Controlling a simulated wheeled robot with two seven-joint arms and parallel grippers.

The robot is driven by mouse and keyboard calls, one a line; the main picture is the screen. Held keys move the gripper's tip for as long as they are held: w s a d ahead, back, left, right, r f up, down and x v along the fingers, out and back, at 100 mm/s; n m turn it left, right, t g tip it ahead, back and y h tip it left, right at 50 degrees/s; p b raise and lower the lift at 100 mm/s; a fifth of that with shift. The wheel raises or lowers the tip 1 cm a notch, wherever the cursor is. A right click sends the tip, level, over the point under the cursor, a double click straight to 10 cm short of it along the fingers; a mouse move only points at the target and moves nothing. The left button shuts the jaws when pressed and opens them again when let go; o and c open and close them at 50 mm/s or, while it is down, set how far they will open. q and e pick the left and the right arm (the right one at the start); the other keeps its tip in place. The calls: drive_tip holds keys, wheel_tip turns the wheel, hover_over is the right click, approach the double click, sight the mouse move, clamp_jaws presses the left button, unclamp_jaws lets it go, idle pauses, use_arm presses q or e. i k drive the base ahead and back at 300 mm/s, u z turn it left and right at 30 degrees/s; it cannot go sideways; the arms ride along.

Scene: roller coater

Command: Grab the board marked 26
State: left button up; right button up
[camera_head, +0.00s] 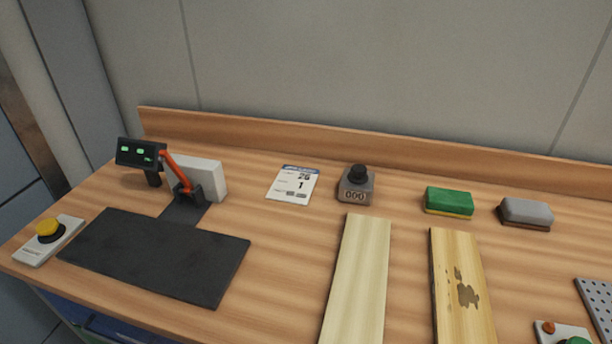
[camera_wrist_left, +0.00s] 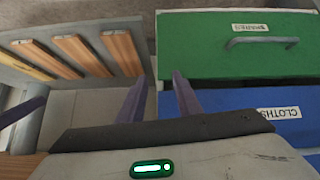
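In the head view a pale plain board (camera_head: 357,280) and a yellower board (camera_head: 445,285) with dark brown patches lie on the worktop. I can read no number on either. In the left wrist view several wooden boards (camera_wrist_left: 122,48) stand side by side in a grey rack (camera_wrist_left: 60,82) at upper left; no marking on them is legible. A card (camera_head: 293,184) on the worktop seems to read 26 above a 1. My left gripper (camera_wrist_left: 159,76) is open and empty, its two dark purple fingers apart, below and right of the racked boards. My right gripper is not in view.
On the worktop (camera_head: 285,260) stand a counter reading 000 (camera_head: 356,186), a green block (camera_head: 449,202), a grey block (camera_head: 525,213), a black mat (camera_head: 150,255), a display (camera_head: 140,153) and a yellow button (camera_head: 50,231).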

sight(354, 315)
drive_tip(key=u, duration=2.45)
drive_tip(key=k, duration=2.1)
drive_tip(key=z, duration=1.45)
